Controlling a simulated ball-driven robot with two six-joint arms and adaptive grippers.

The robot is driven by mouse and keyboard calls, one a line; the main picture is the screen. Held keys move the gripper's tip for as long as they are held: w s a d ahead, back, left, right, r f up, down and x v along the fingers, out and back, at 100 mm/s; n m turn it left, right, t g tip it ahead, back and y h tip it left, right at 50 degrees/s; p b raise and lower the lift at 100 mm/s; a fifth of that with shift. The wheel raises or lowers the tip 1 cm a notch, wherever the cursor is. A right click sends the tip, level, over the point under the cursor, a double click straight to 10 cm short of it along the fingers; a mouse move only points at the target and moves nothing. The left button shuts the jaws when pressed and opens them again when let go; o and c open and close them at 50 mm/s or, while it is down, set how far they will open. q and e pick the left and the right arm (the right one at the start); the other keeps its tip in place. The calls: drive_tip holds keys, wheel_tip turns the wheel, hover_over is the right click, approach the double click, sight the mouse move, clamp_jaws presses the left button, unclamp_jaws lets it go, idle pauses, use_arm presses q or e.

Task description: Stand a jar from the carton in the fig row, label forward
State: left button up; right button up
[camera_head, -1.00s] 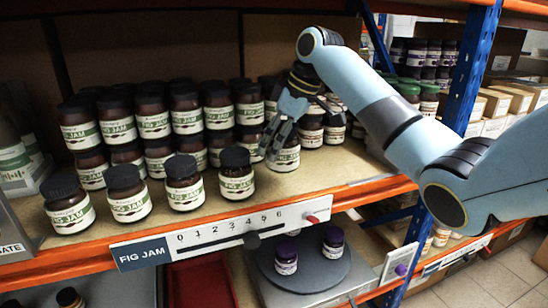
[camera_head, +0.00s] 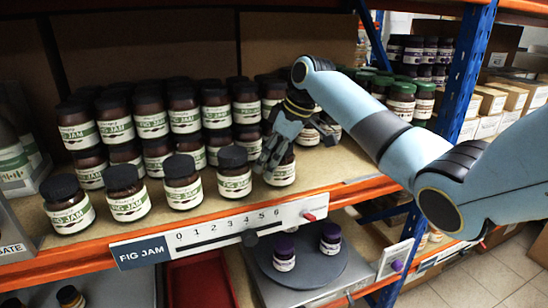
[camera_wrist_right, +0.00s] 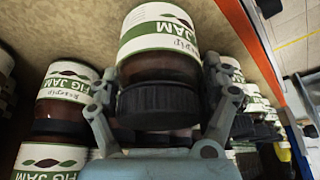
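Fig jam jars with dark lids and green-and-white labels stand on the shelf. The front row runs from a jar at the left (camera_head: 69,208) to one at its right (camera_head: 235,181), labels facing out. My right gripper (camera_head: 276,152) has its fingers around another fig jam jar (camera_head: 281,174) at the right end of this row. In the right wrist view this jar (camera_wrist_right: 160,33) sits between the two fingers (camera_wrist_right: 160,78), label visible. It looks upright, its base at or very near the shelf; exact contact is unclear. My fingers hide its lid in the head view. My left gripper is out of view.
Several more fig jars (camera_head: 184,113) stand stacked behind. A FIG JAM number strip (camera_head: 228,228) lines the orange shelf edge. Below are a red tray (camera_head: 203,283) and a grey turntable (camera_head: 308,265) with purple-lidded jars. A blue post (camera_head: 467,80) stands right. Bare shelf (camera_head: 325,168) lies right of the held jar.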

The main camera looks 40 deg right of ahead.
sight(293, 156)
drive_tip(key=b+v, duration=0.1)
drive_tip(key=v, duration=1.1)
drive_tip(key=shift+r, duration=0.1)
